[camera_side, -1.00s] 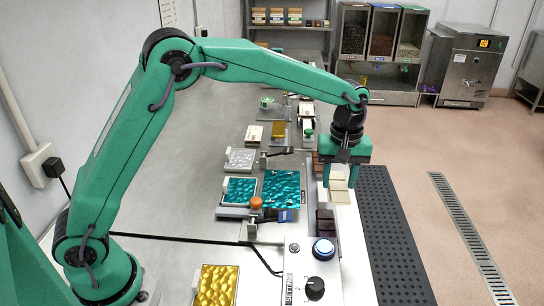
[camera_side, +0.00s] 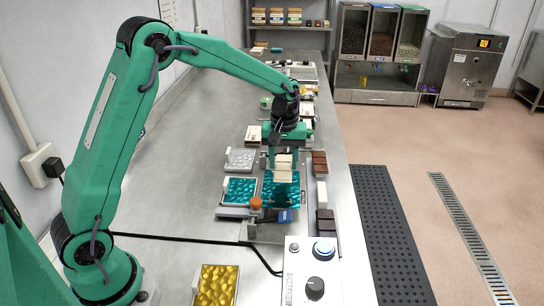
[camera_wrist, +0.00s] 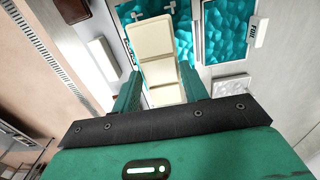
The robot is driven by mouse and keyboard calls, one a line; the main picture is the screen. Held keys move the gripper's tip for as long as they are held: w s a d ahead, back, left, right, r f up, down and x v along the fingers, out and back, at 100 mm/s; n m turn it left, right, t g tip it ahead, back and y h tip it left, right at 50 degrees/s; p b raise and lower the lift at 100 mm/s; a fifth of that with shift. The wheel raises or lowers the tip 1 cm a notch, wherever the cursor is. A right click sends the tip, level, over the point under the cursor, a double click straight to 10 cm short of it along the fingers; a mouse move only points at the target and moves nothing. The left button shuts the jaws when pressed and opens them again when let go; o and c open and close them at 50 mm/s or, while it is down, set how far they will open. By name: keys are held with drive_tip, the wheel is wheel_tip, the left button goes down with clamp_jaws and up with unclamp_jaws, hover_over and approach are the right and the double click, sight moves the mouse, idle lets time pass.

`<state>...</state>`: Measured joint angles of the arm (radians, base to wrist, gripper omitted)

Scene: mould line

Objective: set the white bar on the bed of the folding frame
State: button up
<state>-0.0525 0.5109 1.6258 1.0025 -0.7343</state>
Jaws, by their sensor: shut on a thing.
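My gripper (camera_side: 283,170) is shut on a cream-white bar (camera_side: 284,159), which also shows between the green fingers in the wrist view (camera_wrist: 152,48). The gripper and bar are over the larger teal foil sheet (camera_side: 268,197) of the folding frame; the sheet also shows beside and behind the bar in the wrist view (camera_wrist: 183,24). The bar and fingers hide part of that sheet, and the bed under it is covered. I cannot tell whether the bar touches the foil. An orange knob (camera_side: 256,203) stands at the frame's near side.
Brown bars (camera_side: 319,161) and another white bar (camera_side: 322,194) lie right. A control box (camera_side: 312,275) with a blue button stands nearer, and a gold mould (camera_side: 216,286) lies near left.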

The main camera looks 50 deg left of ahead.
sight(281, 188)
drive_tip(key=shift+a, duration=0.25)
drive_tip(key=shift+f, duration=0.2)
drive_tip(key=shift+f, duration=3)
drive_tip(key=shift+f, duration=0.25)
drive_tip(key=o, duration=1.1)
drive_tip(key=shift+c, duration=0.2)
drive_tip(key=shift+r, duration=0.1)
